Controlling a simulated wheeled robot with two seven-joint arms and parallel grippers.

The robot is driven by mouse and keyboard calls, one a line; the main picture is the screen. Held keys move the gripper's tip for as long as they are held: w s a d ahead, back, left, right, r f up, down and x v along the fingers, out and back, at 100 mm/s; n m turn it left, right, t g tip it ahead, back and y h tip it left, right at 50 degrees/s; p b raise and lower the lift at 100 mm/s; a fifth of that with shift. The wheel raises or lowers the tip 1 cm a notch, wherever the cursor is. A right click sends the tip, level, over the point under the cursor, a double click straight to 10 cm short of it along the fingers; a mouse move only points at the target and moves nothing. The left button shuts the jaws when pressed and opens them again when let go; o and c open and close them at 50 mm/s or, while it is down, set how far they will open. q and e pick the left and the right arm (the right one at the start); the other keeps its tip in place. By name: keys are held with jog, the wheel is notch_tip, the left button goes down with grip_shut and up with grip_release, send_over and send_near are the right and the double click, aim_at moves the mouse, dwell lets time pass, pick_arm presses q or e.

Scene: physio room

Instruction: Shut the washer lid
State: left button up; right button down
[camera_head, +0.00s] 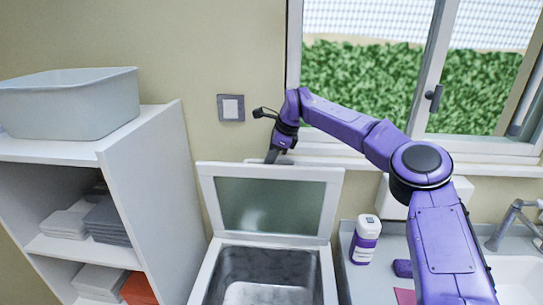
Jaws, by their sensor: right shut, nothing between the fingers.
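The washer lid (270,205) stands open and raised, a white frame around a greenish glass panel, at the lower middle of the head view. Below it is the open washer (325,275) with its grey metal drum (262,275). My right gripper (271,157) is at the end of the purple arm that comes in from the right. It is shut and empty, pointing down at the lid's top edge, close to the wall side. Its tips are partly hidden, so I cannot tell whether it touches the lid. My left gripper is out of view.
A white shelf unit (150,165) with folded towels stands left of the washer, with a grey bin (70,105) on top. A white and purple bottle (365,240) stands on the counter at right, near the sink (518,275). The window (365,75) and wall are behind.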

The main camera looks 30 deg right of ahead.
jog(key=shift+w+d+r, duration=0.2)
jog(key=shift+d+r, duration=0.25)
jog(key=shift+d, duration=0.1)
jog(key=c, duration=1.8)
grip_release()
jog(key=o, duration=0.3)
jog(key=shift+o, duration=0.4)
jog(key=shift+s+a+f, duration=0.1)
jog(key=shift+a+f, duration=0.05)
jog(key=shift+a, duration=0.15)
jog(key=shift+d+r, duration=0.3)
jog(key=shift+r, duration=0.5)
jog(key=shift+c, duration=0.2)
jog(key=o, duration=0.3)
jog(key=shift+s+d+r, duration=0.7)
jog(key=shift+d+r, duration=0.05)
jog(key=shift+r, duration=0.1)
jog(key=shift+o, duration=0.2)
jog(key=a+v, duration=0.1)
jog(key=v, duration=0.5)
jog(key=shift+d+r, duration=0.25)
jog(key=shift+r, duration=0.3)
